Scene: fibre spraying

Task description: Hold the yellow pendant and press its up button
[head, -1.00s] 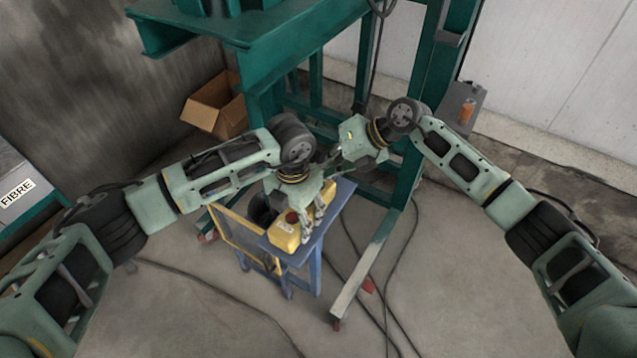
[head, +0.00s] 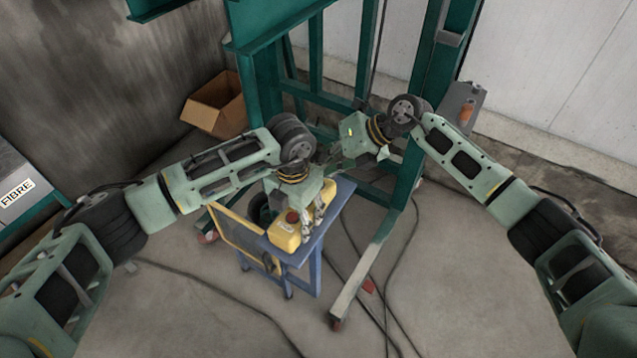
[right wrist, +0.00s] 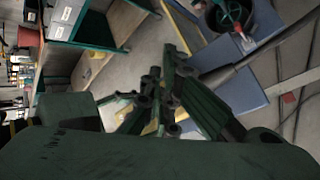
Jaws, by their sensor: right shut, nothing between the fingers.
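The yellow pendant (head: 286,236), with a red button on its near end, is at the blue cart's top. My left gripper (head: 308,224) is over it, with fingers against its right side, and seems shut on it; the far side of the grip is hidden. My right gripper (head: 326,168) is shut and empty, pointing left towards the pendant's far end. Its fingers (right wrist: 165,100) also show in the right wrist view, with a little yellow behind them. The up button is hidden, and I cannot tell whether the right fingertips touch the pendant.
The blue cart (head: 322,232) stands before a tall green lift frame (head: 425,110). The lift's green platform (head: 150,8) is at the top edge. A cardboard box (head: 215,105) lies behind on the left.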

